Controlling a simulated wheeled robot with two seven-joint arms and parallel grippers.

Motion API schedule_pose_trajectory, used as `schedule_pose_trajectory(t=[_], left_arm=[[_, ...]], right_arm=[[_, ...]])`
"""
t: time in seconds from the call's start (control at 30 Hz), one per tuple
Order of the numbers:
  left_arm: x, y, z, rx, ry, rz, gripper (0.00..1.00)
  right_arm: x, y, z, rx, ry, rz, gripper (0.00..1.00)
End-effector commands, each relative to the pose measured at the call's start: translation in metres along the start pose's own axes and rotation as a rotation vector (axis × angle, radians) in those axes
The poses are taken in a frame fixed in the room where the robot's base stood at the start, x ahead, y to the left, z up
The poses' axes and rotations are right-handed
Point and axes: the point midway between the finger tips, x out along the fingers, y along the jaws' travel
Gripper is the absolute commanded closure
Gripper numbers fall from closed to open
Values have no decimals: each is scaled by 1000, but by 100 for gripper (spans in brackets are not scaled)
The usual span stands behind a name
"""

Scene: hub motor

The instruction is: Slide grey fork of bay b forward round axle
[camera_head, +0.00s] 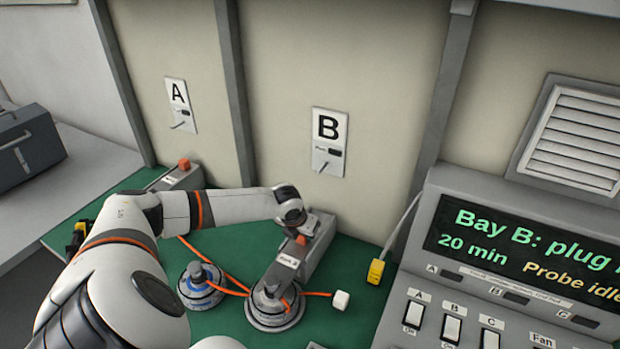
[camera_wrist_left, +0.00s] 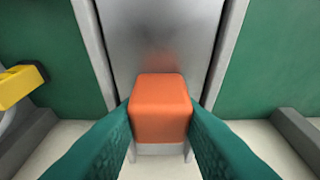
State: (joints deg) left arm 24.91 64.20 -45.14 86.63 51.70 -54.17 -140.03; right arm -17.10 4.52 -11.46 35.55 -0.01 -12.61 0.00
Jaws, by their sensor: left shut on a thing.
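The bay B grey fork unit (camera_head: 312,258) lies on the green mat below the B plate, a white label on its front. My left gripper (camera_head: 300,232) reaches down onto its orange knob (camera_head: 301,240). In the left wrist view, the teal fingers (camera_wrist_left: 160,125) are shut on both sides of the orange knob (camera_wrist_left: 160,105), above a grey metal surface (camera_wrist_left: 160,40). A hub motor (camera_head: 272,306) with an orange cable stands at the unit's front end. Whether the fork's prongs are around the axle I cannot tell. My right gripper is not in view.
Another hub motor (camera_head: 200,287) stands to the left. Bay A's unit (camera_head: 178,180) has its own orange knob. A white plug (camera_head: 341,299) and a yellow plug (camera_head: 376,271) lie right of bay B. The control panel (camera_head: 500,255) bounds the right side.

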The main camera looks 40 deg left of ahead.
Motion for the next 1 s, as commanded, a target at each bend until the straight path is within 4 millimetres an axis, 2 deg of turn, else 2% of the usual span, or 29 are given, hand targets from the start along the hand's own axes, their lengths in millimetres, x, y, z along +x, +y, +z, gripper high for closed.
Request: schedule_pose_trajectory(t=[0.37,0.4,0.43,0.77,0.87,1.0], left_arm=[[-1,0,6,0,-3,0,100],[-1,0,6,0,-3,0,63],[-1,0,6,0,-3,0,60],[-5,0,4,0,1,0,60],[-14,-1,4,1,3,0,60],[-40,-2,5,3,4,-1,60]], right_arm=[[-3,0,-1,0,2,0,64],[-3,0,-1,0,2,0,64],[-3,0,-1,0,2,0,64],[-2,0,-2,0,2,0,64],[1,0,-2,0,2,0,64],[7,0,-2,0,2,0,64]])
